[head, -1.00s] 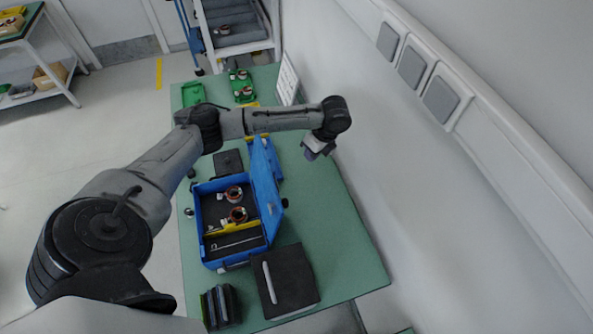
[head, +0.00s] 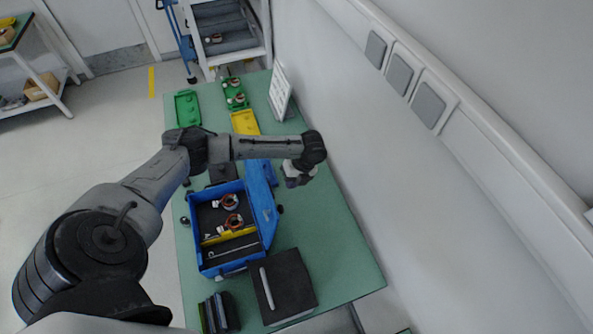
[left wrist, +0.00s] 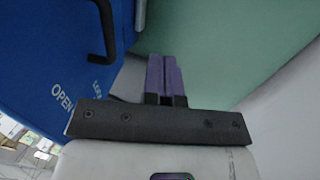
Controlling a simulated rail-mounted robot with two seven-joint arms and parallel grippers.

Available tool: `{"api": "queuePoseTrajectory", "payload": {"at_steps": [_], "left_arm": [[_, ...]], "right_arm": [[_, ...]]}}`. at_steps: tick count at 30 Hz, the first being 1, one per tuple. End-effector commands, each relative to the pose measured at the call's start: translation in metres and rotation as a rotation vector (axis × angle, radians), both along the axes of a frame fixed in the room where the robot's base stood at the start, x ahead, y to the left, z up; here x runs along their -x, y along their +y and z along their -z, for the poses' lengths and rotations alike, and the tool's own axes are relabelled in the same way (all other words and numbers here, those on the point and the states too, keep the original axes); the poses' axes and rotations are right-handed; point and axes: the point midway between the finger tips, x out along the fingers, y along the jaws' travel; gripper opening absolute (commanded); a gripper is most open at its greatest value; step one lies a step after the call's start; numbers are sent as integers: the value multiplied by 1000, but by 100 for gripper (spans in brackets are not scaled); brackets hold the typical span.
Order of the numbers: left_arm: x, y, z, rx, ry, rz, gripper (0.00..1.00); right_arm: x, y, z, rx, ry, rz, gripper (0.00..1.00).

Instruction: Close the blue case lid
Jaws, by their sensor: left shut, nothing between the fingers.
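The blue case (head: 194,228) stands open on the green table, with copper-wound stators (head: 230,202), a yellow piece and a metal tool inside. Its blue lid (head: 263,208) stands raised along the right side of the case. My left gripper (head: 297,180) is to the right of the lid, beyond its far end, above the table. In the left wrist view the two purple fingers (left wrist: 164,74) are shut together and hold nothing. A blue surface with a black handle and "OPEN" lettering (left wrist: 50,60) fills the upper left there, apart from the fingers. My right gripper is not visible.
A black box (head: 285,285) sits near the table's front right, beside dark upright items (head: 219,312). Green trays (head: 188,108) and a yellow tray (head: 245,122) lie at the back.

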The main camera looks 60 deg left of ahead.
Motion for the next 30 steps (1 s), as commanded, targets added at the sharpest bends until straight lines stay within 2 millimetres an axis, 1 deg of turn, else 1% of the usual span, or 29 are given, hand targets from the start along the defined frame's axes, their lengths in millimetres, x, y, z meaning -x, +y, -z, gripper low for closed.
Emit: {"api": "queuePoseTrajectory", "payload": {"at_steps": [1, 3, 6, 12, 18, 30], "left_arm": [[4, 1, 7, 0, 4, 0, 0], [14, 5, 4, -2, 1, 1, 0], [25, 7, 4, -2, 1, 1, 0], [39, 11, 5, -2, 0, 1, 0], [42, 12, 6, -2, -1, 0, 0], [39, 9, 4, 2, -13, 9, 0]], "right_arm": [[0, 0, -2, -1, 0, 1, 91], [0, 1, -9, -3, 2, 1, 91], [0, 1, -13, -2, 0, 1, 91], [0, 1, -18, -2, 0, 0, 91], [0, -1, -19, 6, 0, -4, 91], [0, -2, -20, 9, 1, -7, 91]]}}
